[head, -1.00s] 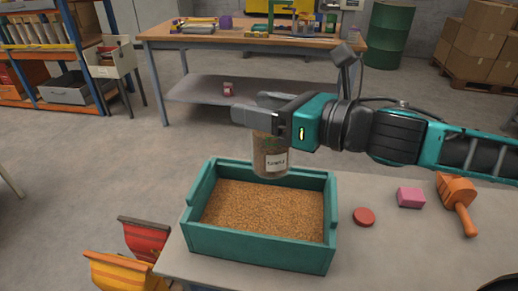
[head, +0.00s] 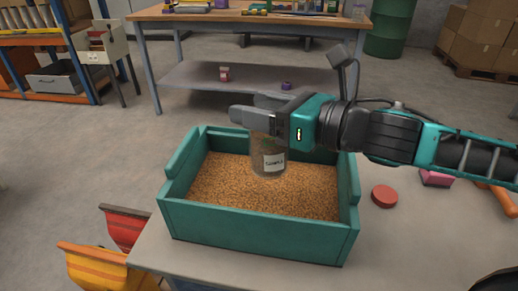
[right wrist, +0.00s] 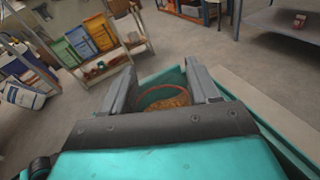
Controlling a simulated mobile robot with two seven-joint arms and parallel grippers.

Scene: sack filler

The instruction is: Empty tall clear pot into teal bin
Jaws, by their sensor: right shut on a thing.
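The clear pot (head: 268,155), with a white "SAMPLE" label, is upright in the jaws of my right gripper (head: 252,113). It appears over the grain area of the teal bin (head: 260,237); I cannot tell whether its base touches the grain. The bin is a rectangular open box with tan grain spread across it. In the right wrist view, the pot (right wrist: 148,96) shows its round rim between the two fingers of my gripper (right wrist: 162,85), with orange-brown grain showing inside it. My left gripper is out of view.
A red disc (head: 384,196), a pink block (head: 436,178) and an orange scoop (head: 503,200) lie on the table (head: 420,235) right of the bin. Red and yellow bins (head: 100,265) stand at the lower left. A workbench (head: 230,14) is behind.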

